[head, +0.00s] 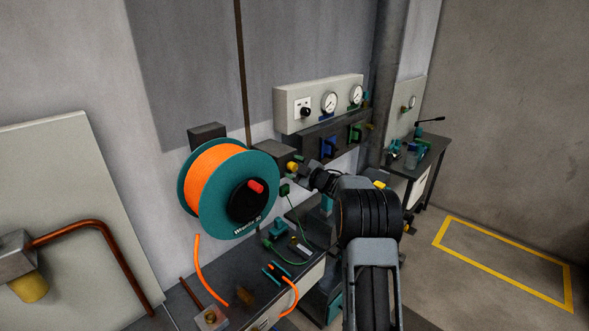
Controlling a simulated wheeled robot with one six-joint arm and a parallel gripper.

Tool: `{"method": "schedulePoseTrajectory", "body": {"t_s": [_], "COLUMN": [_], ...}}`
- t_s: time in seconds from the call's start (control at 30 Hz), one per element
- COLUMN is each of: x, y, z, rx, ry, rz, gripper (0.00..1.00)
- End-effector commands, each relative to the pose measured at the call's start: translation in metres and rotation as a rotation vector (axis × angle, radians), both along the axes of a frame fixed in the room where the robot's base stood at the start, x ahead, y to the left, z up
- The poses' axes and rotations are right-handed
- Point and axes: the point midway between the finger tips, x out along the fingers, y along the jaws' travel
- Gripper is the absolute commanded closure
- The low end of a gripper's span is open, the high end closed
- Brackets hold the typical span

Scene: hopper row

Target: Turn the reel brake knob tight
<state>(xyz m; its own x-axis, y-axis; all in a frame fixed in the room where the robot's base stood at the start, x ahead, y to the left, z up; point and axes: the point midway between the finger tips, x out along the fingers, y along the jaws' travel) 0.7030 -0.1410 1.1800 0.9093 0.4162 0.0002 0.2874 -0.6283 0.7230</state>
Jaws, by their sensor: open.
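The reel (203,217) is a teal drum wound with orange hose, mounted on the wall at the left centre. A red knob or handle (256,186) sits on its black hub (241,203). A yellow knob-like part (293,166) shows right of the reel, in front of a dark block on the wall. Which of these is the brake knob is not labelled. My gripper (306,173) is beside the yellow part, right of the reel and apart from the red handle. Its jaws are open, small and partly hidden by my arm. Whether it touches the yellow part cannot be told.
A grey panel with gauges (329,101) hangs on the wall above my gripper. A bench (232,279) with small tools and orange hose ends stands below the reel. A copper pipe (92,230) runs at the left. The floor inside the yellow outline (505,262) is clear.

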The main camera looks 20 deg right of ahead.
Motion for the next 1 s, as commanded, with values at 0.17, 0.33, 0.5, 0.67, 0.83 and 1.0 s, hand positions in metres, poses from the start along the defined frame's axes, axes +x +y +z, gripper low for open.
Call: {"method": "schedulePoseTrajectory", "body": {"t_s": [0.17,0.33,0.5,0.67,0.83,1.0], "x": [-0.026,-0.058,-0.087,-0.107,-0.118,-0.121], "y": [-0.013,-0.028,-0.041,-0.05,-0.055,-0.056], "z": [-0.003,-0.003,-0.002,-0.002,-0.001,-0.001], "rx": [0.0,-0.001,-0.002,0.0,0.0,0.001], "ry": [0.0,-0.001,-0.001,0.0,0.0,0.0], "rz": [-0.004,-0.006,-0.004,-0.003,-0.003,-0.001], "gripper": [0.39,0.39,0.39,0.39,0.39,0.39]}}
